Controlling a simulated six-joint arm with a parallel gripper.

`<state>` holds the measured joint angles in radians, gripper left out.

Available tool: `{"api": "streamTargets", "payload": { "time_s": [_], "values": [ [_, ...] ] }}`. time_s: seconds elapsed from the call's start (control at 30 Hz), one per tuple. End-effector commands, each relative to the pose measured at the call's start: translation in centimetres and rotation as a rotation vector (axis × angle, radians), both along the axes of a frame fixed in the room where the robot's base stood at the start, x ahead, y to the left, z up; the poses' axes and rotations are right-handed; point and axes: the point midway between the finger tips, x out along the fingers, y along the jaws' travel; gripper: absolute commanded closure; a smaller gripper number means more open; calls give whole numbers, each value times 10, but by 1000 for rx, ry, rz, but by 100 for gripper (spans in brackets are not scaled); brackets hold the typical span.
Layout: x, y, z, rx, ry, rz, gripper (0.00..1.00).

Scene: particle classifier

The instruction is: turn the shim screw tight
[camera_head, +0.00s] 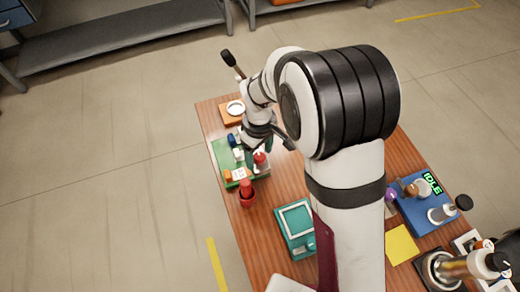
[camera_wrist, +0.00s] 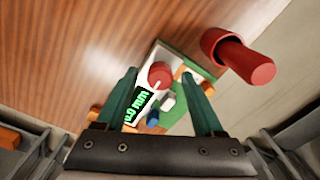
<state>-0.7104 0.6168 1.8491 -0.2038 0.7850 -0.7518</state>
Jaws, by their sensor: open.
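The shim screw appears to be the red round knob (camera_wrist: 160,75) with a small pale pointer, seen between my fingers in the wrist view. In the head view its red top (camera_head: 260,157) shows on a whitish base at the right side of the green board (camera_head: 228,158). My gripper (camera_wrist: 158,82) is open, with one dark green finger on each side of the knob in the picture. I cannot tell whether either finger touches it. A black display (camera_wrist: 138,104) with green digits ending in mm is partly hidden by the left finger.
A red holder with a red handle (camera_wrist: 245,62) stands close to the board. Small blue, white and orange parts (camera_head: 235,140) sit on the board. A teal scale-like device (camera_head: 296,225), a yellow sheet (camera_head: 401,245) and a blue unit reading IDLE (camera_head: 420,205) lie farther right.

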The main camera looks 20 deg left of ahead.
Motion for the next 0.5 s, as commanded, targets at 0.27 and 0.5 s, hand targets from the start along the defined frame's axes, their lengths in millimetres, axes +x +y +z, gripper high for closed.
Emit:
{"api": "streamTargets", "payload": {
  "time_s": [0.27, 0.5],
  "values": [
    [0, 0, 0, 0, 0, 0, 63],
    [0, 0, 1, 0, 0, 0, 100]
  ]
}}
